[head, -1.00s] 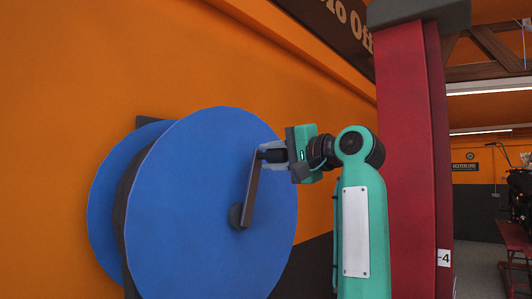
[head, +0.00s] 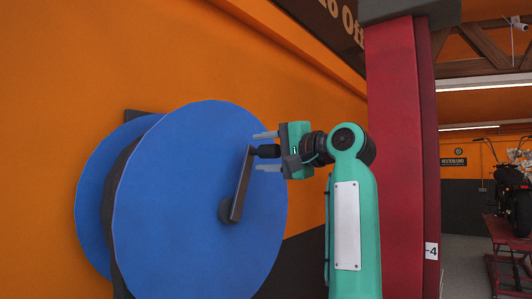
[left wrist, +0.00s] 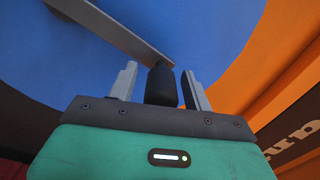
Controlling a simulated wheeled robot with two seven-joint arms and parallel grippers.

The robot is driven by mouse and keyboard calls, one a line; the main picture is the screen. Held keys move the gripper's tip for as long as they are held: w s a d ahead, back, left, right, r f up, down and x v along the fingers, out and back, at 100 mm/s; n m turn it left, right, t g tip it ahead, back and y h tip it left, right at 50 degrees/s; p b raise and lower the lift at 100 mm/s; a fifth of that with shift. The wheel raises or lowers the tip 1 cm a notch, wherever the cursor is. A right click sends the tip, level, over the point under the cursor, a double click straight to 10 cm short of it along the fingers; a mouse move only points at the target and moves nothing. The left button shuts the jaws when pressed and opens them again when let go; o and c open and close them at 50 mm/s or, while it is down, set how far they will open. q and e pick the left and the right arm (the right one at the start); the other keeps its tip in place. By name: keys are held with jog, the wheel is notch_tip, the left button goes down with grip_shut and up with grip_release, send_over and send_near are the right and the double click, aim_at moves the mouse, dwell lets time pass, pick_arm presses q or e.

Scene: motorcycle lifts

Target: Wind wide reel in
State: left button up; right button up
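The wide reel (head: 180,210) is a large blue drum with two round flanges, mounted at the orange wall in the head view. Its dark grey crank arm (head: 239,185) runs from the hub (head: 226,210) up and slightly right to a black handle (head: 268,151). My left gripper (head: 267,151) is open, with one finger above and one below the handle. In the left wrist view, the black handle (left wrist: 161,86) stands between the two spread fingers (left wrist: 158,86), with a clear gap on its left and a narrow one on its right. My right gripper is not in view.
A red lift post (head: 403,150) stands close behind my left arm. The orange wall (head: 60,80) is behind the reel. A motorcycle (head: 512,195) on a red lift (head: 505,255) stands far right, with open floor (head: 465,250) before it.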

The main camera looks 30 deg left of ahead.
pick_arm(q)
jog(key=shift+d, duration=0.3)
jog(key=s+d+b, duration=0.1)
jog(key=d+b, duration=0.4)
jog(key=d, duration=0.8)
jog(key=shift+s+d, duration=0.15)
jog(key=shift+c, duration=0.3)
